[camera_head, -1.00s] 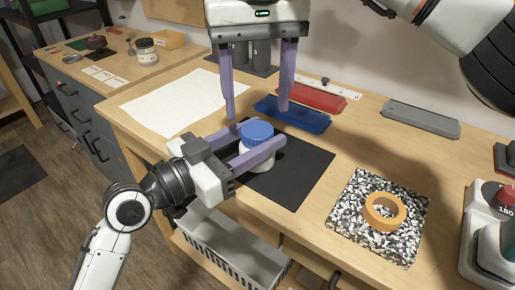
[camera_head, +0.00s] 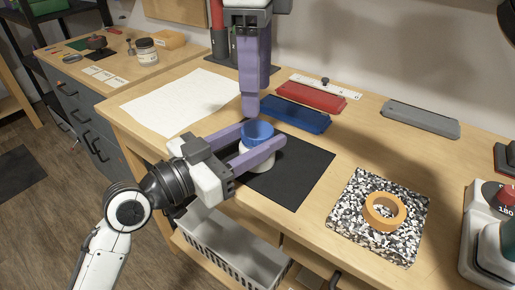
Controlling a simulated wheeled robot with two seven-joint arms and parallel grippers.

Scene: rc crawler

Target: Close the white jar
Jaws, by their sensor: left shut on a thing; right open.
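The white jar (camera_head: 258,160) with a blue lid (camera_head: 258,132) on top stands on the black mat (camera_head: 300,172) on the workbench. My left gripper (camera_head: 262,149) reaches in from the left with its purple fingers on either side of the jar, shut on it. My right gripper (camera_head: 250,108) hangs above and just behind the lid, pointing down. Its fingers overlap in this view, so the gap between them is hidden. It appears apart from the lid. Whether the lid sits fully down cannot be told.
A blue tray (camera_head: 298,116), a red tray (camera_head: 312,95) and a grey tray (camera_head: 420,118) lie along the back. An orange tape roll (camera_head: 384,211) rests on a speckled pad (camera_head: 350,222) at right. White paper (camera_head: 165,103) lies at left. A grey basket (camera_head: 225,240) is below the bench front.

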